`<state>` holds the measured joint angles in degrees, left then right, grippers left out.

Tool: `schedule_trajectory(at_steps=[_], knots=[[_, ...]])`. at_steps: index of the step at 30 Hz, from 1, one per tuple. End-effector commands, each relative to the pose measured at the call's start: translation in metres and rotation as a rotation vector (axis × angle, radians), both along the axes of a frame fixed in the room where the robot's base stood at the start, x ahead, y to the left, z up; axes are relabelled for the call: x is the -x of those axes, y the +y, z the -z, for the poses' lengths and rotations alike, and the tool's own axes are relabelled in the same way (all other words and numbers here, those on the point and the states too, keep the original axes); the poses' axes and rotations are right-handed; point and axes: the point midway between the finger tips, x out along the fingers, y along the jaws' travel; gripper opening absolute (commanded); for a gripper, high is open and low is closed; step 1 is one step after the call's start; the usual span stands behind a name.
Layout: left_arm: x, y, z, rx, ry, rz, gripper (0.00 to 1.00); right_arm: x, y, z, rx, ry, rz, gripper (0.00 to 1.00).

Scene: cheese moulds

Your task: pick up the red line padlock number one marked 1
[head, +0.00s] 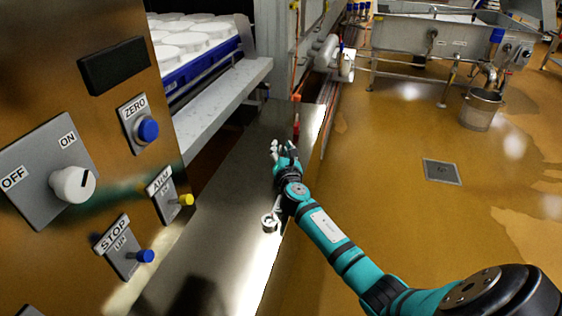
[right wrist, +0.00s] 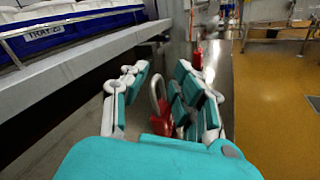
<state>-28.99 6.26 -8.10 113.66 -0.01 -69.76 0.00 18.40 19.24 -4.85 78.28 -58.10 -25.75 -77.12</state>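A red padlock (right wrist: 163,124) with a grey shackle (right wrist: 161,92) shows in the right wrist view, between the spread fingers of my right gripper (right wrist: 163,76). It looks nearer the right-hand finger, and I cannot tell whether they touch. The palm hides its lower part, and no number can be read. In the head view my right gripper (head: 284,150) is over the metal ledge with its fingers apart, and the padlock there is hidden. Another red thing (right wrist: 196,59) lies beyond the fingers; a small red thing (head: 296,128) also shows in the head view. My left gripper is out of view.
The shiny metal ledge (head: 232,188) runs along the left under a conveyor edge (head: 222,98) with a blue crate (head: 205,62) of white moulds. A control panel (head: 95,185) with projecting knobs stands at left. The brown floor (head: 400,150) at right is mostly open.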

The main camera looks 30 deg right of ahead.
Motion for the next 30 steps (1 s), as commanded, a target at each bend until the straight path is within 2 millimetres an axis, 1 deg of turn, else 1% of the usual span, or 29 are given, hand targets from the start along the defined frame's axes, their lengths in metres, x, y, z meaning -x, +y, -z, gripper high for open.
schedule_trajectory(at_steps=[1,5,6,22,28,29,30], knots=[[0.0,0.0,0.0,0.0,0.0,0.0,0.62,0.0,0.0,0.0,0.0,0.0,0.0,0.19],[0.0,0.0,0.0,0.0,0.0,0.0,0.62,0.0,0.0,0.0,0.0,0.0,0.0,0.02],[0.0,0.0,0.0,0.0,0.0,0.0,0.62,0.0,0.0,0.0,0.0,0.0,0.0,0.0],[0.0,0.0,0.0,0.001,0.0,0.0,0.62,0.0,0.0,0.0,0.0,0.0,0.0,0.0],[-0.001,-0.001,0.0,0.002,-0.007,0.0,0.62,0.0,0.0,-0.005,0.001,-0.001,0.0,0.0],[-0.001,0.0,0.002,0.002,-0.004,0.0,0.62,0.0,0.0,-0.006,0.001,-0.001,0.0,0.0],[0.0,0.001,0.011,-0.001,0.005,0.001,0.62,0.0,0.0,-0.008,0.001,-0.001,0.0,0.0]])
